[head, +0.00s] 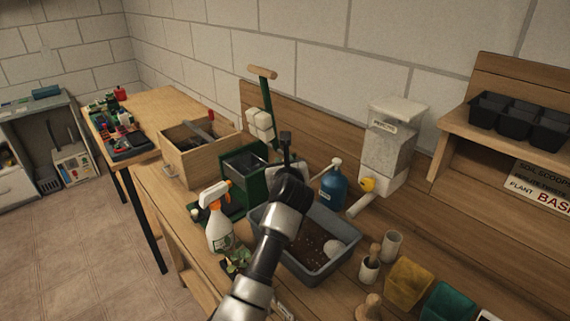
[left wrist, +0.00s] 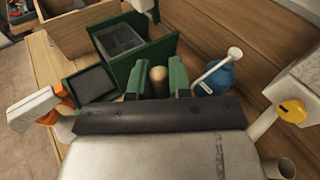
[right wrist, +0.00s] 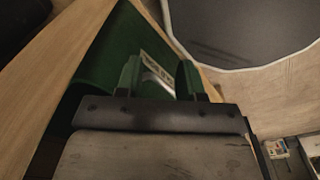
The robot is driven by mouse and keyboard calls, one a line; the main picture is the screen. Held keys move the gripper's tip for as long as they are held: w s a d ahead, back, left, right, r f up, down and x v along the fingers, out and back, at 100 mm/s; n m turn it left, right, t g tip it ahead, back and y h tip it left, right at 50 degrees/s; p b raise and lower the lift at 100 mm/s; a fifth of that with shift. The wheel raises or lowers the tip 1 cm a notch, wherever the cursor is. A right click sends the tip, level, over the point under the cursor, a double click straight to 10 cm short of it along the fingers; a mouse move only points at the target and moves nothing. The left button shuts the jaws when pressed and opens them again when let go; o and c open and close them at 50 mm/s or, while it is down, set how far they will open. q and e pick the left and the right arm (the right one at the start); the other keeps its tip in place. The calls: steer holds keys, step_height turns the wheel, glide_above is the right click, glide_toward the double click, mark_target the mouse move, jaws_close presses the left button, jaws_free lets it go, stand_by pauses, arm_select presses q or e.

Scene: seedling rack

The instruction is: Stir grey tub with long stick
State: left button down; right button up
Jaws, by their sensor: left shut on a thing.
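The grey tub (head: 318,279) stands on the bench in the head view, with brown soil and a pale rounded thing inside. My left arm passes in front of its left part. My left gripper (head: 287,143) is above and behind the tub's back left corner. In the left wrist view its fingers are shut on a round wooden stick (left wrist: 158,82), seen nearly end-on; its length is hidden. My right gripper (right wrist: 158,82) shows only in the right wrist view, with its fingers apart; a label and a silvery curved piece show between them.
A spray bottle (head: 218,229) and small plant stand left of the tub. A blue bottle (head: 332,187) and white dispenser (head: 386,150) stand behind it. A green press with a T-handle (head: 262,72) and a wooden crate (head: 187,170) are back left.

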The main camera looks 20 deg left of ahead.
arm_select(q)
step_height(320, 180, down, 9)
steer(key=b, duration=0.5)
steer(key=shift+r, duration=0.15)
